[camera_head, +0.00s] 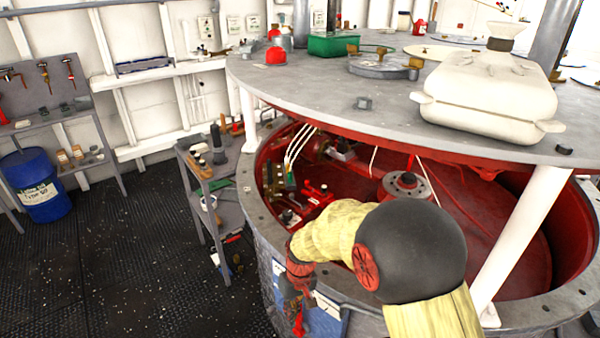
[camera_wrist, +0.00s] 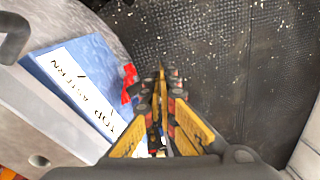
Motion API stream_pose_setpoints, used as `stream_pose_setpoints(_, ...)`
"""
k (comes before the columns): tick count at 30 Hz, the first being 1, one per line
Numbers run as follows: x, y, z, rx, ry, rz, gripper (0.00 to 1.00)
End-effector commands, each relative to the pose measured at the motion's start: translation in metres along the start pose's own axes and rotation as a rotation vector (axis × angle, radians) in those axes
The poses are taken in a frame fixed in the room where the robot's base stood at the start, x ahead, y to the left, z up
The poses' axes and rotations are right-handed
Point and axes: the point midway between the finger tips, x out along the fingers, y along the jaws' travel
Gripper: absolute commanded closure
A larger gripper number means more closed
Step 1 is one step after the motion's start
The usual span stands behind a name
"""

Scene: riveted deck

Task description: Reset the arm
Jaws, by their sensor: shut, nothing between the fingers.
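My arm reaches forward from the bottom right in the head view, bent at its dark round joint over the rim of the large round drum. My gripper (camera_head: 297,318) hangs down outside the drum's near left side, small and partly dark there. In the wrist view my gripper (camera_wrist: 162,80) points down toward the floor, its yellow and black fingers together with nothing between them. A blue panel with a white label (camera_wrist: 85,90) is to the left of the fingers. A small red piece (camera_wrist: 130,84) shows right beside the fingers; I cannot tell if they touch.
The drum's grey rim (camera_head: 256,228) lies under my arm. A grey round tabletop (camera_head: 320,85) stands above it on white posts (camera_head: 525,235). A grey shelf cart (camera_head: 215,190) is to the left. A blue barrel (camera_head: 40,190) stands farther left. The black floor (camera_head: 130,260) between is open.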

Motion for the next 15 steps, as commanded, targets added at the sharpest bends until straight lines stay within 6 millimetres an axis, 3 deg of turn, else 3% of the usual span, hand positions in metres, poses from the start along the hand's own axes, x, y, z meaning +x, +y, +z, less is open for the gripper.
stream_pose_setpoints(1, -0.026, 0.005, 0.015, 0.03, 0.01, 0.008, 1.0)
stream_pose_setpoints(6, -0.094, 0.019, 0.073, 0.129, 0.029, 0.041, 1.0)
stream_pose_setpoints(15, -0.184, 0.039, 0.174, 0.266, 0.128, 0.107, 1.0)
